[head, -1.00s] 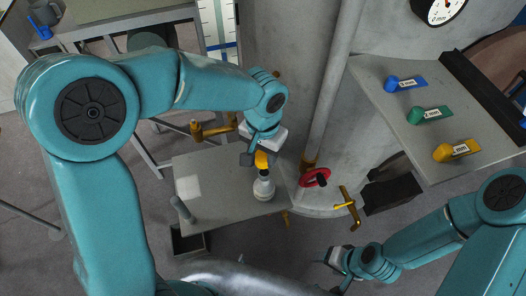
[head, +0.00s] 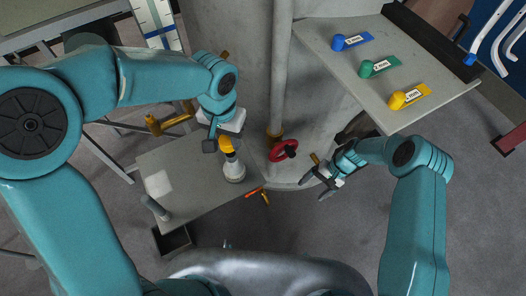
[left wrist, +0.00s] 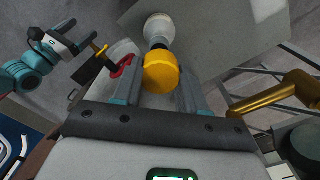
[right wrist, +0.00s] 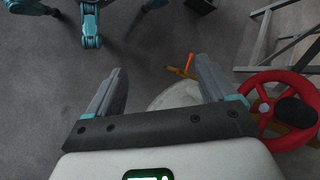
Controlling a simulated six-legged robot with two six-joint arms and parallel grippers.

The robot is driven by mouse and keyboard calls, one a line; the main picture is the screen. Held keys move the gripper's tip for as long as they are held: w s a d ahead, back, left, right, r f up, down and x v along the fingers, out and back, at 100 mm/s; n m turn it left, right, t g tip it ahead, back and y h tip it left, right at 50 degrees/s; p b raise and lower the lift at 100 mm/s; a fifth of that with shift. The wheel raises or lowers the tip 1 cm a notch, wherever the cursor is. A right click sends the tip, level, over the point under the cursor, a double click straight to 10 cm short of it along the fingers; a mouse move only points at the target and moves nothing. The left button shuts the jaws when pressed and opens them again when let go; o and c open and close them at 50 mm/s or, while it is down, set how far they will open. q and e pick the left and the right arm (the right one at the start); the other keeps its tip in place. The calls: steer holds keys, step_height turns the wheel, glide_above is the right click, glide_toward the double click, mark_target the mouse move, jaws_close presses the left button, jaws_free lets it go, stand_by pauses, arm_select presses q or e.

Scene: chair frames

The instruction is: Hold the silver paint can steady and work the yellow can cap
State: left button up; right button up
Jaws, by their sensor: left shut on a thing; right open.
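The silver paint can (head: 234,171) stands on the grey low table, a pale body with a narrower upper part. The yellow can cap (head: 226,145) is at its top. The can (left wrist: 159,28) and cap (left wrist: 161,76) also show in the left wrist view. My left gripper (head: 221,141) is shut on the yellow cap from above, one finger on each side. The gripper partly hides the cap in the head view. My right gripper (head: 326,184) is open and empty, to the right of the can and apart from it, near the column's foot.
A red handwheel (head: 283,151) on a pipe stands between the can and my right gripper. A shelf (head: 345,75) with blue, green and yellow tagged pieces is at upper right. A grey upright peg (head: 155,208) stands at the table's left. Open floor lies in front.

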steer(key=w+d+r+g+y, duration=0.2)
steer(key=w, duration=0.2)
arm_select(q)
steer(key=shift+d, duration=0.1)
arm_select(e)
steer(key=m+g+y, duration=0.4)
steer(key=m+y, duration=0.2)
steer(key=m, duration=0.1)
glide_toward(240, 164)
steer(key=s+a+f, duration=0.1)
steer(key=a, duration=0.1)
steer(key=x, duration=0.7)
steer(key=shift+s+a, duration=0.25)
steer(key=shift+s, duration=0.1)
steer(key=c, duration=1.2)
steer(key=shift+f, duration=0.1)
